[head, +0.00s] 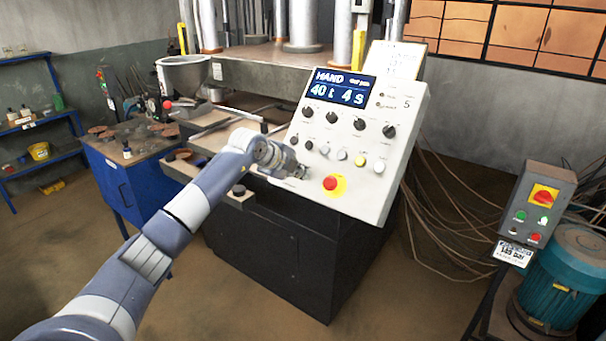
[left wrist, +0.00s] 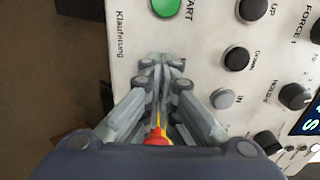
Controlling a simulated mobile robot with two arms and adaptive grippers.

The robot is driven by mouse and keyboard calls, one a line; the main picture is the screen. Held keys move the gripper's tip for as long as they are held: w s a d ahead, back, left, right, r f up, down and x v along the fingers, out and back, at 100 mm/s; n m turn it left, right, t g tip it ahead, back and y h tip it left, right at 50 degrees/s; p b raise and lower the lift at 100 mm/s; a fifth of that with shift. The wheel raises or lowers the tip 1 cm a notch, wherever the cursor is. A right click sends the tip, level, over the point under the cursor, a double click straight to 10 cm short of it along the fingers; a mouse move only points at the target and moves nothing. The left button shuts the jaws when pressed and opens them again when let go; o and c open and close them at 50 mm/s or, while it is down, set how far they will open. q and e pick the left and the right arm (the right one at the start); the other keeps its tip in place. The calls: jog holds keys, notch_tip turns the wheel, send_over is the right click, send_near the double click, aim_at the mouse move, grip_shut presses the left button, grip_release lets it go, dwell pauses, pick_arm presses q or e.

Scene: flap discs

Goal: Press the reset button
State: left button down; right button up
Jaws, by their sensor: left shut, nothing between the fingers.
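The light control panel (head: 350,125) of the press carries a row of small buttons, knobs and a screen reading HAND. I cannot read a reset label on any button. The row includes a yellow button (head: 359,162), a white button (head: 379,166) and grey ones. A red mushroom button (head: 331,183) sits on a yellow collar. My left gripper (head: 306,181) is shut and empty at the panel's lower left. In the left wrist view its fingertips (left wrist: 163,62) lie over the panel beside the green START button (left wrist: 166,6), near a black DOWN button (left wrist: 237,58) and a grey button (left wrist: 223,98). Contact is unclear.
A separate switch box (head: 540,205) with a red and yellow switch stands at right beside a teal motor (head: 568,275). Cables hang behind the panel. A blue workbench (head: 110,185) stands at left. The floor in front is clear.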

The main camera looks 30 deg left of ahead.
pick_arm(q)
jog(key=p+v, duration=0.1)
jog(key=v, duration=0.6)
jog(key=shift+s+r, duration=0.2)
dwell(0.6)
